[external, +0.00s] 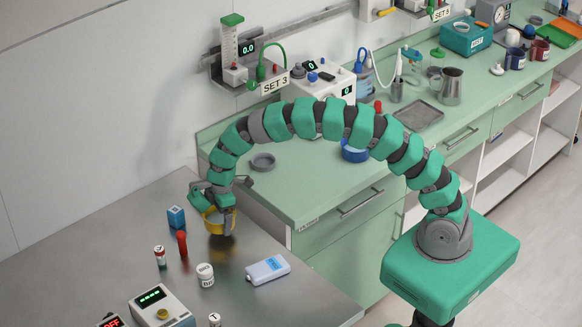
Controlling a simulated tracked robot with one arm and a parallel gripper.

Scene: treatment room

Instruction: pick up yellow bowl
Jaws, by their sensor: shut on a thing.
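The yellow bowl (214,224) is on the left side of the external view, at or just above the grey metal table. My gripper (219,217) reaches down to it from above, with its fingers at the bowl's sides, and is shut on it. My gripper and wrist hide part of the bowl's rim and inside. I cannot tell whether the bowl touches the table.
A blue box (176,217), a red-capped tube (182,243), a small vial (160,257), a white jar (205,275) and a white-blue device (267,270) stand close by on the metal table (105,270). The green counter (300,190) is behind, holding a grey dish (263,162) and a blue bowl (355,152).

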